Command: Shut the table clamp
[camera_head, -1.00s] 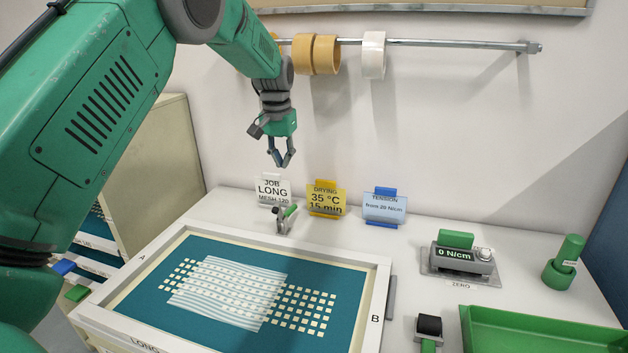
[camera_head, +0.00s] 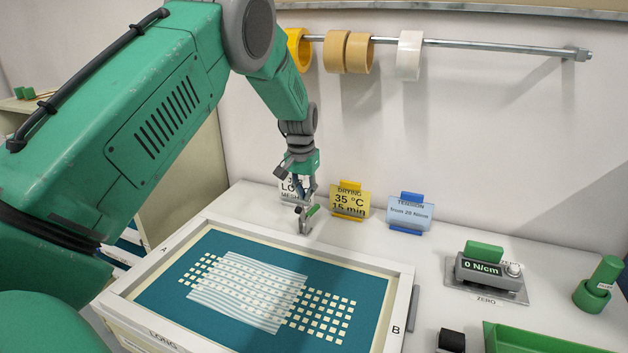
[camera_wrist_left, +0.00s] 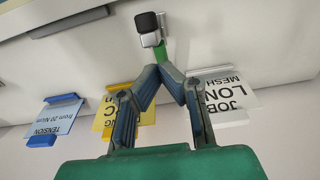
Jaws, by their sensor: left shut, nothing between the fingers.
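The table clamp (camera_head: 307,218) stands at the back edge of the screen frame, its green handle tilted up. In the left wrist view the clamp (camera_wrist_left: 150,37) shows a dark tip, a metal body and part of its green handle just beyond my fingertips. My left gripper (camera_head: 304,199) points down right above the clamp, shut and empty. In the left wrist view the fingertips of my left gripper (camera_wrist_left: 158,70) meet close to the green handle; I cannot tell whether they touch it. My right gripper is not in view.
The screen frame (camera_head: 403,300) lies in front of the clamp. Behind stand the white job card (camera_head: 288,188), yellow drying card (camera_head: 349,202) and blue tension card (camera_head: 410,214). A tension meter (camera_head: 490,270) and green tray (camera_head: 540,340) are at the right. Tape rolls hang above.

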